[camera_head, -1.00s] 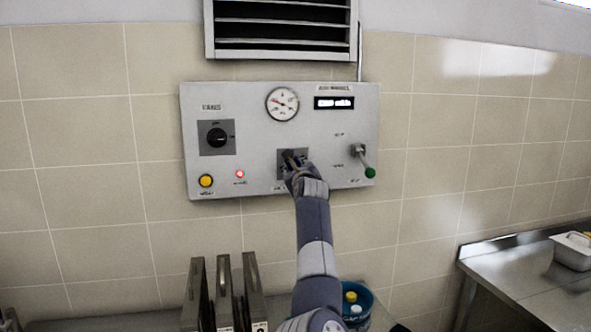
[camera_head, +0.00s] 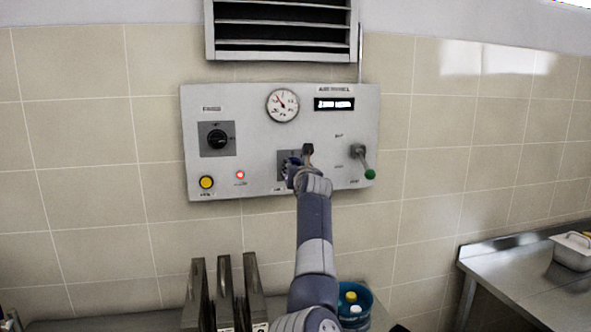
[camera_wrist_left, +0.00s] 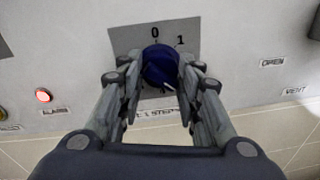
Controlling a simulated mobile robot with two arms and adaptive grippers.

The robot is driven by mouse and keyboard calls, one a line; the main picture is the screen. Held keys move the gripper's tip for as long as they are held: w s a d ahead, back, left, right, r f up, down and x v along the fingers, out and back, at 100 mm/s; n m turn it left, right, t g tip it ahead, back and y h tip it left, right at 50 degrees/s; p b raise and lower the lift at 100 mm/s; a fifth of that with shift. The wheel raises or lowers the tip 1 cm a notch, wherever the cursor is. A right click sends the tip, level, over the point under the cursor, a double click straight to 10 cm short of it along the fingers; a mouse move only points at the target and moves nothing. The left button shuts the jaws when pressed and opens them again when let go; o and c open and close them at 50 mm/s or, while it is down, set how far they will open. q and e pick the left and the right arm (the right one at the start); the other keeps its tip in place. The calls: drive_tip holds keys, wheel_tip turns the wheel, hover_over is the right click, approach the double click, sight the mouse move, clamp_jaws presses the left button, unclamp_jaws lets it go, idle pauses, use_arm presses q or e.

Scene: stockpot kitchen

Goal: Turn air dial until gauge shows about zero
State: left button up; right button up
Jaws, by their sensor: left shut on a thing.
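The air dial, a round blue knob (camera_wrist_left: 158,64), sits on a grey square plate marked 0 and 1 in the left wrist view. A white line on it points to the lower right. My left gripper (camera_wrist_left: 158,78) is shut on the dial, one finger on each side. In the head view my left gripper (camera_head: 300,162) is at the lower middle of the wall panel (camera_head: 330,130) and partly covers the dial. The round white gauge (camera_head: 282,105) is above; its needle points to the upper left, its figures too small to read. My right gripper is not in view.
A black fan switch (camera_head: 217,138), yellow button (camera_head: 206,182), lit red lamp (camera_head: 240,175) and green-ended lever (camera_head: 369,174) share the panel. Below are upright dark slabs (camera_head: 225,290) and a blue bucket (camera_head: 363,300). A steel counter (camera_head: 530,285) stands at right.

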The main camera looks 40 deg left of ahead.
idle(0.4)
use_arm(q)
drive_tip(key=o, duration=1.1)
drive_tip(key=shift+c, duration=0.2)
drive_tip(key=shift+d, duration=0.1)
drive_tip(key=v, duration=1.1)
drive_tip(key=shift+s+d, duration=0.2)
drive_tip(key=shift+s, duration=0.15)
